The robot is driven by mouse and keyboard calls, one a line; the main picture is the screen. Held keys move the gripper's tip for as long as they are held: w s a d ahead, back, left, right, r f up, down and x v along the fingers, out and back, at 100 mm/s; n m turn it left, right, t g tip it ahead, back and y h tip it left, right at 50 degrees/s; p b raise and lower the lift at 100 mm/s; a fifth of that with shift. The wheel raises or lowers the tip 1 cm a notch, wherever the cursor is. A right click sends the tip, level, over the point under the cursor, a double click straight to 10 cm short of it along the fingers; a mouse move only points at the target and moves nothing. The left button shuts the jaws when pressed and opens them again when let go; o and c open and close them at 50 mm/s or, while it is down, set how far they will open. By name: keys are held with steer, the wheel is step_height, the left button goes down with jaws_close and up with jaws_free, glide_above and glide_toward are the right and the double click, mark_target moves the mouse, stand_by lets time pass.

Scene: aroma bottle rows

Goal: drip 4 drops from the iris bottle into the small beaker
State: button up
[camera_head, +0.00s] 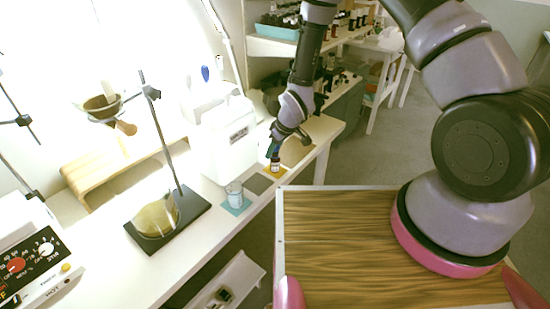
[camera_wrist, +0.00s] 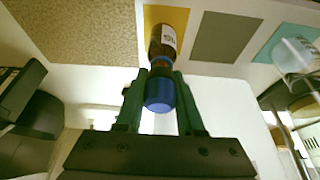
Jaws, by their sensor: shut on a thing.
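An amber bottle with a blue cap (camera_wrist: 163,68) is between the fingers of my gripper (camera_wrist: 160,97), which is shut on it near the cap. Its white label shows only a few letters, so I cannot read the full name. The bottle also shows in the head view (camera_head: 275,164), upright at the orange-yellow mat (camera_wrist: 152,14). I cannot tell whether its base touches the mat. The small beaker (camera_head: 234,194) stands on a teal mat (camera_head: 236,208), to the left and nearer; it also shows in the wrist view (camera_wrist: 295,55).
A bare grey mat (camera_head: 259,183) lies between the bottle and the beaker. A cork-coloured board (camera_wrist: 75,35) lies on the bottle's other side. A white container (camera_head: 229,140) stands behind the beaker. A stand with a dark base (camera_head: 195,213) is further left.

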steer(key=shift+r, duration=4.35)
